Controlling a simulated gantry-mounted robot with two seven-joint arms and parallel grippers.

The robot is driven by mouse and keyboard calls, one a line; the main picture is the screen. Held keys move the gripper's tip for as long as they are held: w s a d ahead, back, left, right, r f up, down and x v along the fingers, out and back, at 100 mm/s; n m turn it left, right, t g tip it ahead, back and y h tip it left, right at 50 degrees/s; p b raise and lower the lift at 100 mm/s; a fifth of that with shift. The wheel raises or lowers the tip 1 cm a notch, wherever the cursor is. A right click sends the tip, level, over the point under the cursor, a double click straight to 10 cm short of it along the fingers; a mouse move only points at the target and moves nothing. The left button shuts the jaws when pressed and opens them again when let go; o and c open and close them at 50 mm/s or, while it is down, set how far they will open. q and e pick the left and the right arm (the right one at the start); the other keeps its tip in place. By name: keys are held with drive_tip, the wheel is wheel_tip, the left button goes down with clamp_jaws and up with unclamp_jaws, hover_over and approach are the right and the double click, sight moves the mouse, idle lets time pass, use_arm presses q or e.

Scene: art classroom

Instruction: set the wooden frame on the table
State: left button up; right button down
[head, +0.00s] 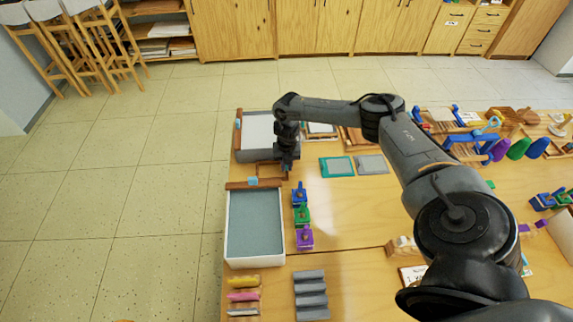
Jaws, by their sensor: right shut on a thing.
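The wooden frame (270,179) is a small brown frame near the left edge of the wooden table (350,215). It lies between a grey-lined tray at the back and a larger blue-grey-lined tray in front. My right gripper (287,168) points down and is shut on the frame's right side. The gripper and wrist hide part of the frame. I cannot tell whether the frame touches the table or hangs just above it. My left gripper is not in view.
The white-walled trays (229,228) (240,148) flank the frame closely. Blue, green and purple clamps (303,215) stand just right of the front tray. A teal screen (337,167) lies farther right. Bare tabletop lies in the middle.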

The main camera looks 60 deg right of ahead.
drive_tip(key=c, duration=1.1)
unclamp_jaws()
drive_tip(key=shift+o, duration=0.2)
drive_tip(key=shift+r, duration=0.45)
wheel_tip(320, 180, up, 10)
drive_tip(key=p, duration=0.2)
